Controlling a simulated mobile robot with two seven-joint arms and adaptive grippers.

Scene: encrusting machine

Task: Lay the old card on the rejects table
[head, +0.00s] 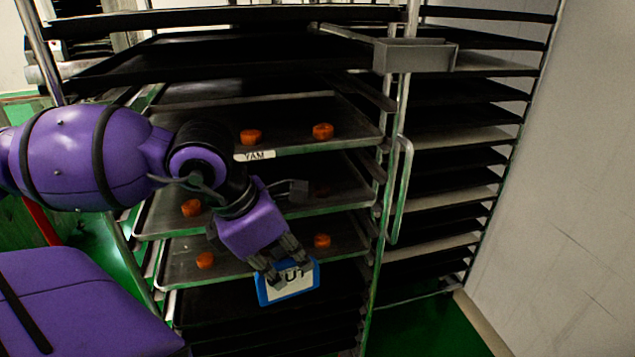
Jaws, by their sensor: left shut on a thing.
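My left gripper (279,267) is shut on a blue-edged card (303,283) with a white face and dark lettering, partly covered by the fingers. It holds the card in front of the rack, near the front edge of a tray (185,282). I cannot tell whether the card touches that tray's edge. A small white label reading "YAM" (255,155) sits on the front edge of a higher tray. My right gripper is not in view. I see no rejects table that I can make out.
The tray rack (377,250) fills the middle, with several orange pieces (322,131) on its trays. A grey box-shaped holder (415,56) juts out at the top. A second rack section (455,170) and a pale wall (580,190) stand at right. Green floor (425,330) shows below.

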